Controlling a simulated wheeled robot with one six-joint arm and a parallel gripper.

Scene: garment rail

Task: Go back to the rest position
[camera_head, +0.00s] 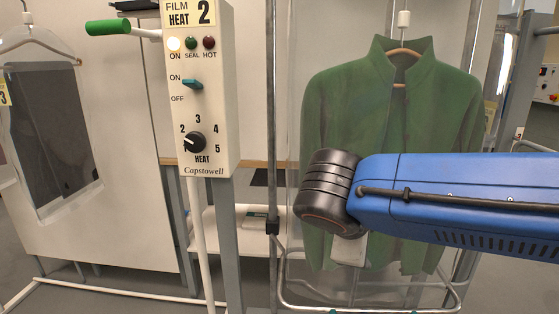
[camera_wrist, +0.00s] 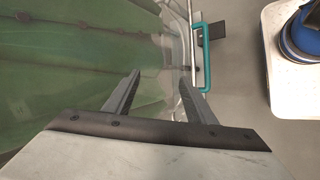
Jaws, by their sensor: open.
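My gripper (camera_wrist: 160,92) shows in the wrist view, with its two dark fingers spread apart and nothing between them. In that view it is over or near the green garment, which fills the upper left, and a clear film edge. In the head view my blue arm reaches in from the right, with its black joint in front of the green jacket (camera_head: 430,130); the gripper itself is hidden there. The jacket hangs upright on a hanger inside clear film; it also shows in the wrist view (camera_wrist: 60,60).
A control box (camera_head: 203,90) marked "FILM HEAT 2" stands left of the jacket, with a green-handled lever (camera_head: 108,27). A metal frame (camera_head: 272,120) runs around the jacket. A teal handle (camera_wrist: 208,58) is near the right fingertip. A dark garment (camera_head: 45,130) hangs far left.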

